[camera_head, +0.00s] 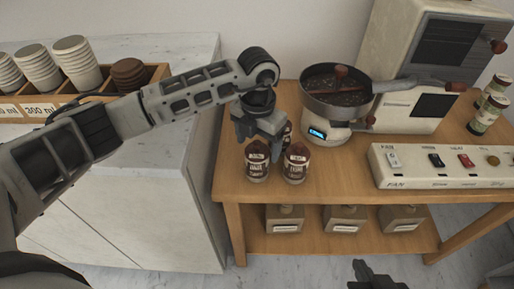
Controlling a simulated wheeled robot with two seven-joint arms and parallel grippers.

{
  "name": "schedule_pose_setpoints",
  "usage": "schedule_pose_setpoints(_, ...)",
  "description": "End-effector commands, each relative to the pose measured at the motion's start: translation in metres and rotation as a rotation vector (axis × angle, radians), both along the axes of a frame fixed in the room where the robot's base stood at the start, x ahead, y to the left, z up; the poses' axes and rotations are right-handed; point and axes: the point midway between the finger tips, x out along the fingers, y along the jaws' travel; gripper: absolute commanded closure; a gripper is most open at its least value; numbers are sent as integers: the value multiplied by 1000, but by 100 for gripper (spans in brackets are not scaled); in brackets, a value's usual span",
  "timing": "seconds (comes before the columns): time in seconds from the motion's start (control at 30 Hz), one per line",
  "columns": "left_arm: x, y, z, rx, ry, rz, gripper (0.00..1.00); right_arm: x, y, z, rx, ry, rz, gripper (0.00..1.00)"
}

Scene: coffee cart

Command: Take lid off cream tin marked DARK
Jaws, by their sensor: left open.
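Two cream tins with brown knobbed lids stand at the table's front left corner: a left one (257,168) and a right one (296,170). Both lids are on. My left gripper (260,138) is open and points down, just behind and above the left tin's lid. Whether it touches anything is unclear. My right gripper (378,275) is low at the bottom edge, away from the tins; its jaws are unclear.
A hot-plate with a dark pan (336,92) stands behind the tins on the right. A switch panel (440,165), a cream machine (425,65) and green-banded tins (488,112) are further right. A white counter (150,165) with a cup tray (75,98) is left. Boxes (345,218) fill the lower shelf.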

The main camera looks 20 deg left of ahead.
Motion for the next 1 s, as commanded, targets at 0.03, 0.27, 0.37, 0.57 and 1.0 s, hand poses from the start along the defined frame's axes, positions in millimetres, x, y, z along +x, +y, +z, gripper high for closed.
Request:
schedule_pose_setpoints(0.03,0,0,0,0,0,0,23,0,0,0,-1,-1,0,100)
schedule_pose_setpoints(0.27,0,0,0,0,0,0,71,1,0,2,0,-4,0,100)
schedule_pose_setpoints(0.37,0,0,1,0,0,0,71,1,0,2,1,-6,1,100)
schedule_pose_setpoints(0.57,0,0,2,0,-1,0,71,1,0,3,1,-7,1,100)
schedule_pose_setpoints(1.0,-19,-1,55,-1,-5,-6,71,2,1,2,4,-9,0,100)
